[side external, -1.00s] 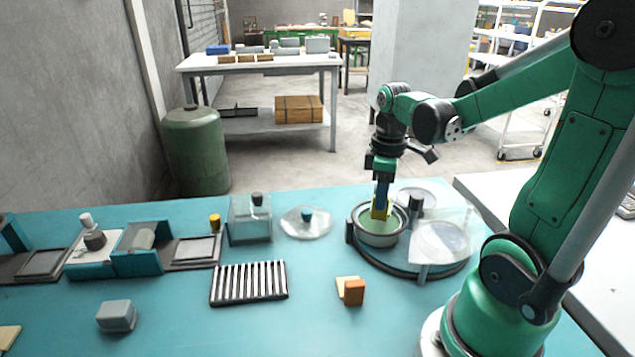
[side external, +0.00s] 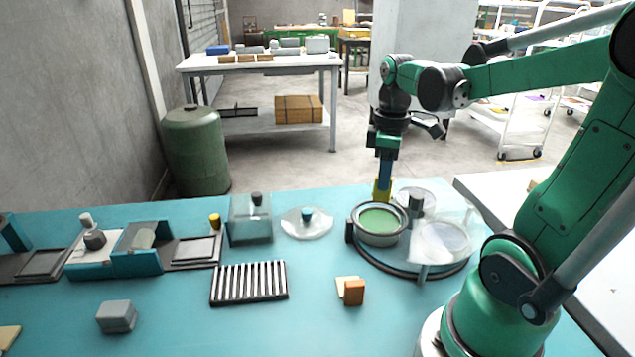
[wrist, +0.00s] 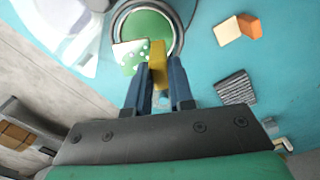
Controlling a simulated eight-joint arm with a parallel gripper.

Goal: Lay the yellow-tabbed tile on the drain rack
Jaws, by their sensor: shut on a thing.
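My gripper (side external: 384,180) is shut on the yellow tab (side external: 382,190) and holds it above the back of the round pot of green liquid (side external: 379,221). In the wrist view, my gripper (wrist: 159,76) has the yellow tab (wrist: 157,60) between its fingers. A pale, green-spotted tile surface (wrist: 129,58) shows beside the tab, overlapping the pot's rim in that view. The tile body is hard to make out in the side view. The drain rack (side external: 249,284), dark-framed with pale slats, lies empty at front left; the wrist view also shows it (wrist: 235,88).
The pot stands on a round dark turntable with clear covers (side external: 440,240). An orange-and-tan block (side external: 351,291) lies between turntable and rack. A clear round lid (side external: 306,224) and glass box (side external: 250,220) stand behind the rack. A grey block (side external: 116,316) sits front left.

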